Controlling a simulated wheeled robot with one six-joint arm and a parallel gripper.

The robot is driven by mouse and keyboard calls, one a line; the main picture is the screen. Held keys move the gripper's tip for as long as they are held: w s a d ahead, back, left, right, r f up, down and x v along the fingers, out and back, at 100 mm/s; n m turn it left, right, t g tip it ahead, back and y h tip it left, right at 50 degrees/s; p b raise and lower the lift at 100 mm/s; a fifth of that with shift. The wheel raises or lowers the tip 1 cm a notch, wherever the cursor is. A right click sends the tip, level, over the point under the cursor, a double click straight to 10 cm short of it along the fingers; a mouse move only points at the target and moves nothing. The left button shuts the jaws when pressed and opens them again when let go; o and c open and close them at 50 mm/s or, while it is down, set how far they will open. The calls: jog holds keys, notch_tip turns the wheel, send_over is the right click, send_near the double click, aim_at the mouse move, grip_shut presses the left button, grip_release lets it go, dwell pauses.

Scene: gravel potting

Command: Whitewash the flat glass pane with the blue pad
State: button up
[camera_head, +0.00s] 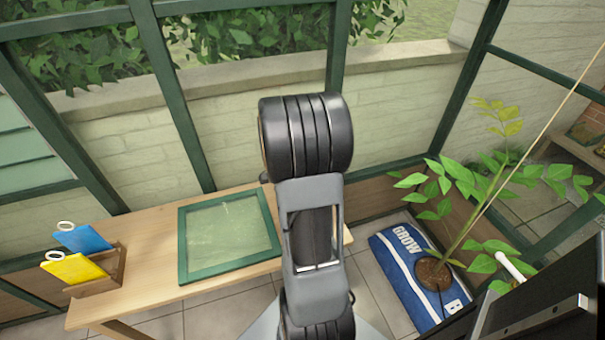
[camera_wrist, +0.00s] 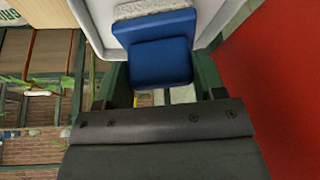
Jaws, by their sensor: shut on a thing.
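In the wrist view my gripper (camera_wrist: 160,80) is shut on the blue pad (camera_wrist: 160,62), a blue block with a pale, rough, fuzzy face at its far end. The pad is in front of or in a white-walled tray (camera_wrist: 89,28); I cannot tell whether it touches it. The flat glass pane (camera_head: 228,235), in a green frame, lies on the wooden bench in the head view. Its glass looks greenish and see-through, with faint pale streaks. My gripper is hidden in the head view.
On the wooden bench (camera_head: 150,238), a wooden rack (camera_head: 105,281) holds a blue tag-like piece (camera_head: 83,238) and a yellow one (camera_head: 76,270). A blue GROW bag (camera_head: 396,262) with a leafy plant (camera_head: 470,215) lies on the floor right. A red surface (camera_wrist: 275,90) fills the wrist view's right.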

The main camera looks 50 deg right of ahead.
dwell(0.6)
jog(key=shift+r+p, duration=1.95)
jog(key=shift+r, duration=1.55)
